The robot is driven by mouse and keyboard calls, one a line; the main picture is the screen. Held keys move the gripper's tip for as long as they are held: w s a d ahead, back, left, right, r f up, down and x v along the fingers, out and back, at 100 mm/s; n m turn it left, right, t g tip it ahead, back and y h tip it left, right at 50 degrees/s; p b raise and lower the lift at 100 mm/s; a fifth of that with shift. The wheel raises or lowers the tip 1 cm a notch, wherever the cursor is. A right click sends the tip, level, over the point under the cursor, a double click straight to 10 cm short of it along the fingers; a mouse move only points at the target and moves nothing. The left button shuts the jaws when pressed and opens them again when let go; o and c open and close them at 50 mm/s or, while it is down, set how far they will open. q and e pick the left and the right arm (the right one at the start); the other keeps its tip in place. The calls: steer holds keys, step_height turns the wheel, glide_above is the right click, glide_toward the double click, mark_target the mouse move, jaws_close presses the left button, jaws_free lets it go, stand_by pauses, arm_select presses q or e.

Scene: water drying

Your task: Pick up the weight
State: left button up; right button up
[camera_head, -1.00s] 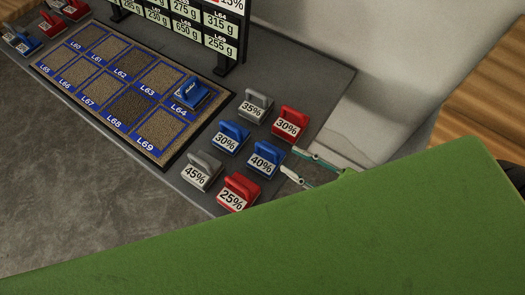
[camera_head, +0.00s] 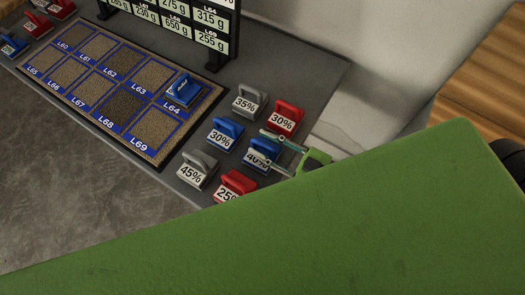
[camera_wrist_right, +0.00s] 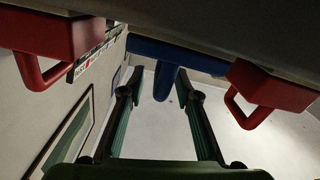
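Several handled weights with percentage labels stand on the dark mat. The blue 40% weight (camera_head: 260,145) is among them, between a red 30% weight (camera_head: 285,115) and a red 25% weight (camera_head: 236,184). My right gripper (camera_head: 264,149) is open, with one finger on each side of the blue 40% weight. In the right wrist view, the blue weight's handle (camera_wrist_right: 165,82) lies between the spread fingertips, with gaps on both sides. Red weights (camera_wrist_right: 272,92) show on either side. My left gripper is not in view.
A blue 30% weight (camera_head: 223,135), grey 35% (camera_head: 249,101) and grey 45% (camera_head: 197,170) weights stand close by. A blue weight (camera_head: 184,91) sits on the sample tray (camera_head: 158,163) at L64. A display board (camera_head: 222,48) stands behind.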

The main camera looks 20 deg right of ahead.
steer(key=shift+c, duration=0.3)
jaws_close()
steer(key=shift+r, duration=0.1)
